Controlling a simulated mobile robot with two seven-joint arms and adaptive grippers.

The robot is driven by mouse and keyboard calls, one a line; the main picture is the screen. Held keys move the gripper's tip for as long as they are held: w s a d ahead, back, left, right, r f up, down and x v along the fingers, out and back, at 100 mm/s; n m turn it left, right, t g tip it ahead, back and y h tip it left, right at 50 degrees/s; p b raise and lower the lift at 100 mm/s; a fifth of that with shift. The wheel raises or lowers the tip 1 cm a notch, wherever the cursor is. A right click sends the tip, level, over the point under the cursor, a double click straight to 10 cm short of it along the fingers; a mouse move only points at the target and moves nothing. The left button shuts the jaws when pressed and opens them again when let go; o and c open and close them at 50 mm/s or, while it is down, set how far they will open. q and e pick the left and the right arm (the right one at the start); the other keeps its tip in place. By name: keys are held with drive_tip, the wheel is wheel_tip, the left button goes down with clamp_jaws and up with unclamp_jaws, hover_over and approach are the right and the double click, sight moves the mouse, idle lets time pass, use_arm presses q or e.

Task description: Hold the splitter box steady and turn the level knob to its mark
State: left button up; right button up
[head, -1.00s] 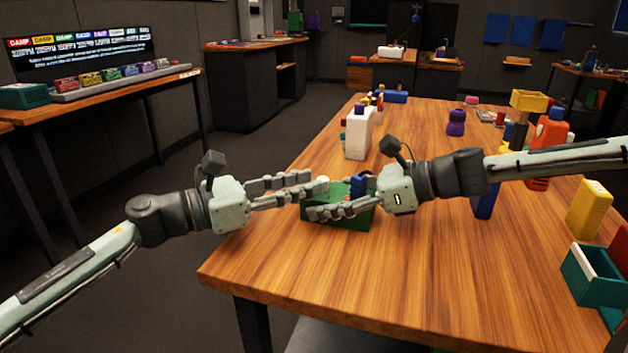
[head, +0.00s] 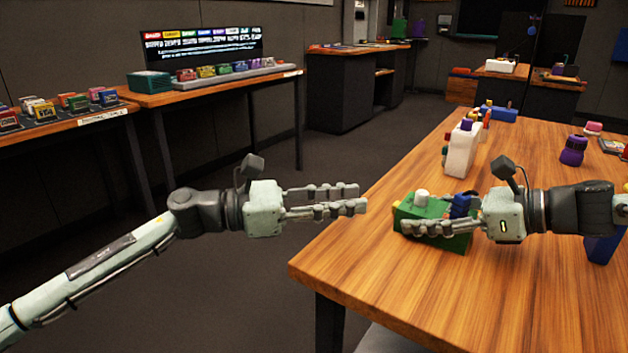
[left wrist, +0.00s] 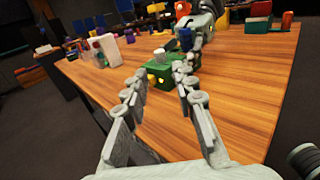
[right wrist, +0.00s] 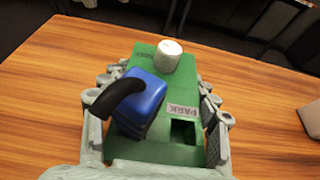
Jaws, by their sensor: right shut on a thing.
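The splitter box is a green box (head: 458,243) near the left edge of the wooden table. A white knob (head: 421,195) stands on its top and also shows in the right wrist view (right wrist: 168,56). A mark for the knob cannot be made out. My right gripper (head: 425,222) is shut on the box, one finger along each side. A blue plug (right wrist: 145,98) with a black cable sits on the box, beside an open slot and a PARK label (right wrist: 181,111). My left gripper (head: 360,199) is open and empty, left of the box and apart from it.
A blue object (head: 603,246) is partly hidden by my right arm. The table front is clear. A side table (head: 215,88) with several coloured blocks stands at the back left.

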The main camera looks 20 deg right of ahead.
use_arm(q)
drive_tip(key=a+r, duration=0.3)
drive_tip(key=a, duration=0.5)
drive_tip(key=shift+w, duration=0.35)
drive_tip(key=shift+c, duration=0.3)
